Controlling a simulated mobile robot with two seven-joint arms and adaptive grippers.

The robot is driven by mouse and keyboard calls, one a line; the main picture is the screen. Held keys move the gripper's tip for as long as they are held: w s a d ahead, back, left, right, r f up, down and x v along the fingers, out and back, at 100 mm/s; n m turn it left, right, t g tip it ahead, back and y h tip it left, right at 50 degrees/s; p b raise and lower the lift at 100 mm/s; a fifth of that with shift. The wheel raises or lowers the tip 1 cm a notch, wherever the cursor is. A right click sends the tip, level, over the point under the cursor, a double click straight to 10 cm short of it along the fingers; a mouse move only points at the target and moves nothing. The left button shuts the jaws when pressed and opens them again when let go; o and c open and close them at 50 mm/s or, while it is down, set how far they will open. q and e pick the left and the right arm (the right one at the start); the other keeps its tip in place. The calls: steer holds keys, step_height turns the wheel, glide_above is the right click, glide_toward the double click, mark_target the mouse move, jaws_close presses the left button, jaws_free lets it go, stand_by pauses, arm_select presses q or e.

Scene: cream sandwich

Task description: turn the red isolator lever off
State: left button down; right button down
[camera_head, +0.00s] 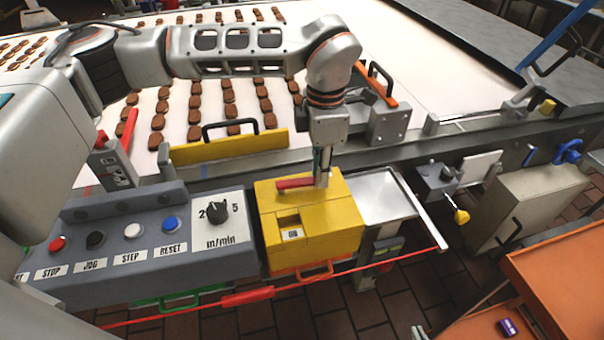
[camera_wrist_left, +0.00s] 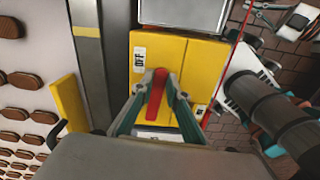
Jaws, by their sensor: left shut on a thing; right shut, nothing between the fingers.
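The yellow isolator box (camera_head: 335,215) stands between the grey button console and a metal tray. Its red lever (camera_head: 294,184) lies across the top of the box, its right end at my left gripper (camera_head: 322,180). In the left wrist view the red lever (camera_wrist_left: 157,95) sits between the fingers of my left gripper, which is shut on it. An OFF label (camera_wrist_left: 139,60) shows on the yellow box near the lever's upper end. A smaller label (camera_wrist_left: 199,110) sits to the lower right, too small to read.
The button console (camera_head: 150,235) with a speed dial (camera_head: 216,212) stands left of the box. The metal tray (camera_head: 378,195) lies close on its right. The conveyor (camera_head: 300,110) with rows of brown biscuits runs behind. A red pull cord (camera_head: 330,272) passes in front.

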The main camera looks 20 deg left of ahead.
arm_select(q)
steer(key=shift+w+a+n, duration=0.2)
steer(key=shift+w+n, duration=0.15)
steer(key=shift+n, duration=0.25)
steer(key=c, duration=2)
jaws_free()
steer(key=shift+o, duration=0.2)
step_height(320, 180, up, 12)
